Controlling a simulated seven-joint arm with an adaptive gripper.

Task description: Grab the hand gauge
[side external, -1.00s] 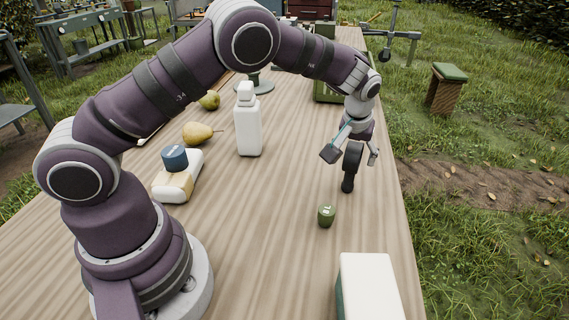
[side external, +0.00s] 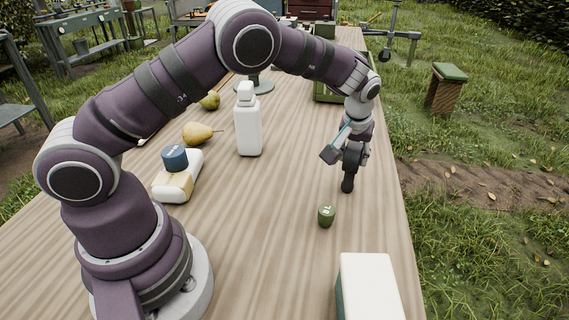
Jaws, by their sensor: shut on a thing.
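The hand gauge (side external: 348,182) is a dark tool with a rounded head and a short handle. It stands roughly upright at the right side of the wooden table, below my wrist. My gripper (side external: 348,156) points down and is shut on its upper part, one finger on each side. The fingers hide much of the gauge's head. The lower handle end shows below them, at or very close to the table top; I cannot tell whether it touches.
A small green marked weight (side external: 326,215) stands nearer the camera. A white box (side external: 368,285) is at the front right. The table's right edge is close to the gauge.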

